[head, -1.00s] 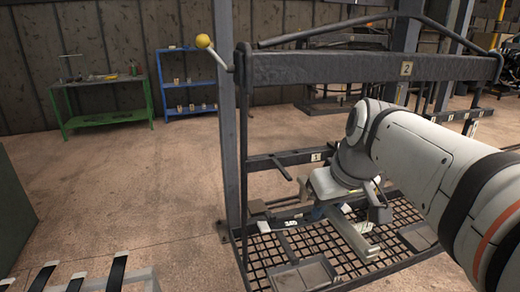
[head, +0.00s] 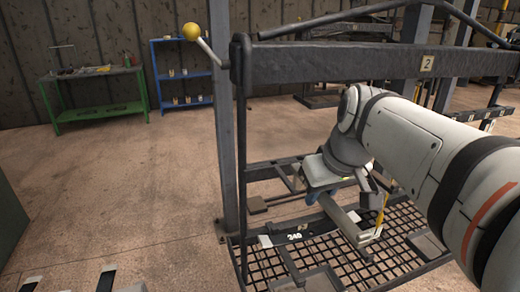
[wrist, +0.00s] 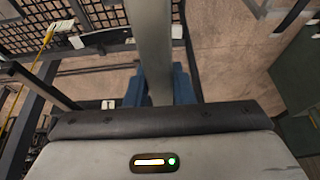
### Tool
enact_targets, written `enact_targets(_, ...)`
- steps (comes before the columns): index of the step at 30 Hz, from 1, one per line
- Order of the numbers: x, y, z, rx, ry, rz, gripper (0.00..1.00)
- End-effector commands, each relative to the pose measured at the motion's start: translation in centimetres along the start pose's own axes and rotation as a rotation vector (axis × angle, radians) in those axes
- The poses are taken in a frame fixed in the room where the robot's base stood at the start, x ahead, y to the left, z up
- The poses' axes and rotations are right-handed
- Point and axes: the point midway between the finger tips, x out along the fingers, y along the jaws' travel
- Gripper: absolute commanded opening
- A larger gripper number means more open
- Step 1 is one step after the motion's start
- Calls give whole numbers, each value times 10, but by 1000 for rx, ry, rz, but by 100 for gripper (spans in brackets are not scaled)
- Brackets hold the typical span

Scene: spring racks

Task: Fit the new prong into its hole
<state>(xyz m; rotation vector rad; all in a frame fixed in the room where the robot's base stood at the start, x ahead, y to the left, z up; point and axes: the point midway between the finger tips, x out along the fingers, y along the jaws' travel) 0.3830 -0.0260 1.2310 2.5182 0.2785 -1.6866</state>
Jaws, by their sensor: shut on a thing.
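The new prong looks to be the long grey bar (wrist: 150,40) in the wrist view. It runs straight out from between the blue fingers of my gripper (wrist: 160,88), which is shut on it. In the head view the bar (head: 340,218) slants down to the right from my gripper (head: 316,197), above the mesh floor and inside the rack frame. The rack has a dark upper beam (head: 330,62) with a "2" tag and a lower bar (head: 262,172). My arm covers part of the rack. I cannot make out the prong's hole.
A dark post with a yellow-knobbed lever (head: 191,31) stands at the rack's left. A dark strip with white numbers (head: 310,234) lies by the mesh floor (head: 385,268). A green bench (head: 95,90) and a blue shelf (head: 182,75) stand behind.

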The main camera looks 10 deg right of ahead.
Motion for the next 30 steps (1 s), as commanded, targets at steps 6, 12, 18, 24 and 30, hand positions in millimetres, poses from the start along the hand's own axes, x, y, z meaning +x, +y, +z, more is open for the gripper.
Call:
enact_targets(6,1,0,-6,-1,4,0,0)
enact_targets(12,6,0,-20,-2,5,0,0)
enact_targets(18,12,0,-34,-1,4,0,0)
enact_targets(24,18,0,-48,-3,4,0,0)
enact_targets(30,24,0,-62,-3,3,0,0)
